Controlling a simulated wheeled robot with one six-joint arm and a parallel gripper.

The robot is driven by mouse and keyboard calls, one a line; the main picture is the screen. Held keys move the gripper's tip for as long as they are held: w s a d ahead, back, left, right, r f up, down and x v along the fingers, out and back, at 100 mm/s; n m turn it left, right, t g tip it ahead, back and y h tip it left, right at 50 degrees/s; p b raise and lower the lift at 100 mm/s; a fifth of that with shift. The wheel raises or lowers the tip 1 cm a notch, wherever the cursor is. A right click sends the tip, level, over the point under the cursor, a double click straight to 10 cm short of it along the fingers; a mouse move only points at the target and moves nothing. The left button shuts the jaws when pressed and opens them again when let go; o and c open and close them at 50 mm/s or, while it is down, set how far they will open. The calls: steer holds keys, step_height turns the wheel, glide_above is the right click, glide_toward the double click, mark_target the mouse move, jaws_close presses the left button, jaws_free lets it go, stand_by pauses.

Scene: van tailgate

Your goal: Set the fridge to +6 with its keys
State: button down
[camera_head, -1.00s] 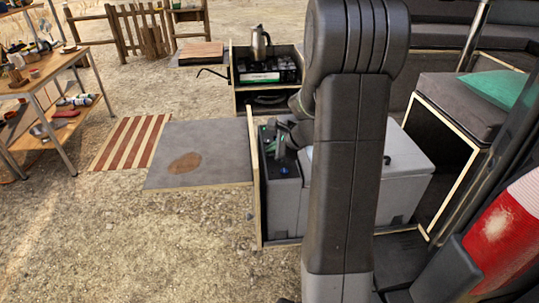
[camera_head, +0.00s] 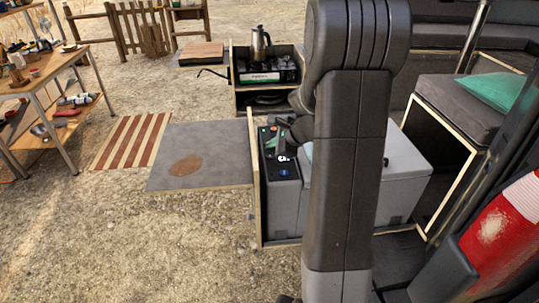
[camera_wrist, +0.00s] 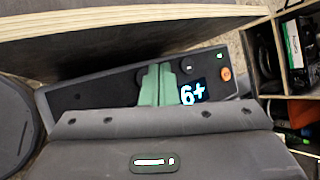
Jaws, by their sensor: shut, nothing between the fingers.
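The fridge (camera_head: 408,165) is a grey box in a pulled-out drawer, partly hidden by my arm. Its dark control panel (camera_head: 267,147) is at the left end and also shows in the wrist view (camera_wrist: 110,88). The lit display (camera_wrist: 193,94) appears upside down there as "6+", which reads +9 the right way up. An orange round mark (camera_wrist: 226,73) and small white marks lie beside it. My gripper (camera_wrist: 157,83) is shut and empty, its green fingers over the panel beside the display. They hide part of the panel; I cannot tell whether they touch it.
The wooden drawer front (camera_head: 256,190) stands along the panel's outer side, close to my gripper. Beyond is a kitchen drawer with a kettle (camera_head: 261,43) on a stove. A grey mat (camera_head: 205,155) lies left of the fridge. A cushioned bench (camera_head: 455,100) is on the right.

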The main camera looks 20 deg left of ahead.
mark_target(272, 158)
steer(key=shift+r+p, duration=1.6)
steer(key=shift+r, duration=0.65)
stand_by(0.8)
